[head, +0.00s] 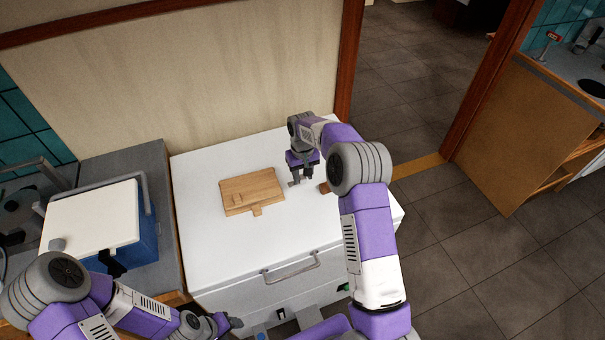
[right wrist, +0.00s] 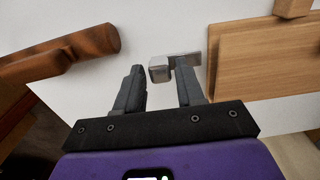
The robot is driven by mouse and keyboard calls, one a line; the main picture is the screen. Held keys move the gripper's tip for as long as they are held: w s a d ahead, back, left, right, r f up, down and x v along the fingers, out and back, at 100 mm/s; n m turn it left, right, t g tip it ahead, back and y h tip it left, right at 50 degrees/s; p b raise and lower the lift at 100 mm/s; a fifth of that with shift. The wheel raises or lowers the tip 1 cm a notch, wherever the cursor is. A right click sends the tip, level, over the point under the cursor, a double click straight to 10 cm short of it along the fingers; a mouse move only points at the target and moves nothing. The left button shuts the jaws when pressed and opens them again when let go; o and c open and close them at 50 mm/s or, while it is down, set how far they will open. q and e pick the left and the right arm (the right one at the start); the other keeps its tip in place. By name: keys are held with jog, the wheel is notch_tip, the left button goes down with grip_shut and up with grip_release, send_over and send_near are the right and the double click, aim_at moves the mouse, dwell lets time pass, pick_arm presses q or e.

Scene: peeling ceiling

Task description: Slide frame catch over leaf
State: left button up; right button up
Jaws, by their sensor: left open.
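A light wooden board (head: 252,190) lies flat on the white top; its edge fills the right of the right wrist view (right wrist: 265,58). A small wooden block (head: 238,197) sits on its face and a tab (head: 257,211) sticks out at its near edge. Which part is the catch or the leaf, I cannot tell. A grey metal piece (right wrist: 158,68) lies beside the board, just beyond my right fingertips. My right gripper (head: 303,177) is pointed down right of the board, fingers apart and empty. My left gripper (head: 232,322) is low at the front, open, away from the board.
A reddish-brown wooden piece (right wrist: 60,55) lies left of my right fingers in the wrist view. A blue box with a white lid (head: 95,215) stands on the grey counter at left. The white top (head: 215,245) is clear in front of the board; a wall rises behind.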

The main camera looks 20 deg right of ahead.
grip_shut()
jog(key=a, duration=0.5)
jog(key=shift+w, duration=0.2)
jog(key=shift+o, duration=1.6)
grip_release()
notch_tip(320, 180, up, 8)
jog(key=shift+f+p, duration=0.2)
jog(key=shift+p, duration=0.25)
